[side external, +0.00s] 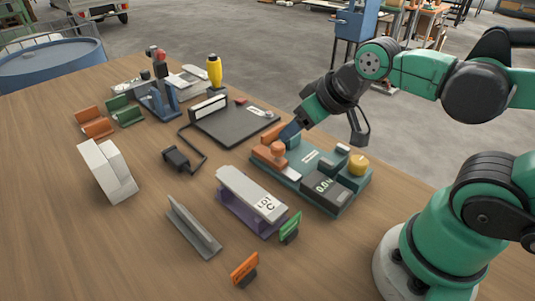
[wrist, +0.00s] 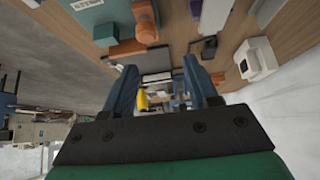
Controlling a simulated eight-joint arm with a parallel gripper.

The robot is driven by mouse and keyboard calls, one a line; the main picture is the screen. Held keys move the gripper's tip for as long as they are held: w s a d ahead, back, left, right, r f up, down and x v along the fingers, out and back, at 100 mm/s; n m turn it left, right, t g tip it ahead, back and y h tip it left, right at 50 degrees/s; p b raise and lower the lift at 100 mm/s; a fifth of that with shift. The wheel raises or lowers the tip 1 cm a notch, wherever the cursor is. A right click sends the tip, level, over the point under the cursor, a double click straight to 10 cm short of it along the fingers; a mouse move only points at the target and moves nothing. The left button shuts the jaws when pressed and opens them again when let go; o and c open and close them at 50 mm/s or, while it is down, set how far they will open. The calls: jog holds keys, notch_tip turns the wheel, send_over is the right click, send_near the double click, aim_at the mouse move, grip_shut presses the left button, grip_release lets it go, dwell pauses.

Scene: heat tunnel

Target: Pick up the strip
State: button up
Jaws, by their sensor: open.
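I cannot tell for sure which piece is the strip. A long light grey piece marked "LOT C" (side external: 252,194) lies on a purple holder (side external: 246,218) in the middle of the table. A narrow grey angled piece (side external: 193,228) lies to its left. My gripper (side external: 289,133) is in the side view at the far end of a teal device (side external: 311,158), close to its orange knob (side external: 278,149); whether they touch is unclear. In the wrist view, its two blue fingers (wrist: 158,78) are apart, with nothing visibly held between them.
The device carries a yellow knob (side external: 358,163) and a display (side external: 324,184). A dark flat plate (side external: 235,122) stands behind it. A white angled block (side external: 106,171) is at left. Small green (side external: 290,228) and orange (side external: 245,269) tags stand in front. The front-left table is clear.

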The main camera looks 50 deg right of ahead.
jog(key=o, duration=0.6)
jog(key=shift+c, duration=0.2)
jog(key=shift+a, duration=0.1)
jog(key=g, duration=0.6)
send_over(250, 191)
jog(key=f, duration=0.4)
jog(key=shift+s, duration=0.35)
jog(key=shift+w+f, duration=0.15)
jog(key=shift+f, duration=1.25)
jog(key=shift+w+f, duration=0.15)
jog(key=shift+f, duration=1.25)
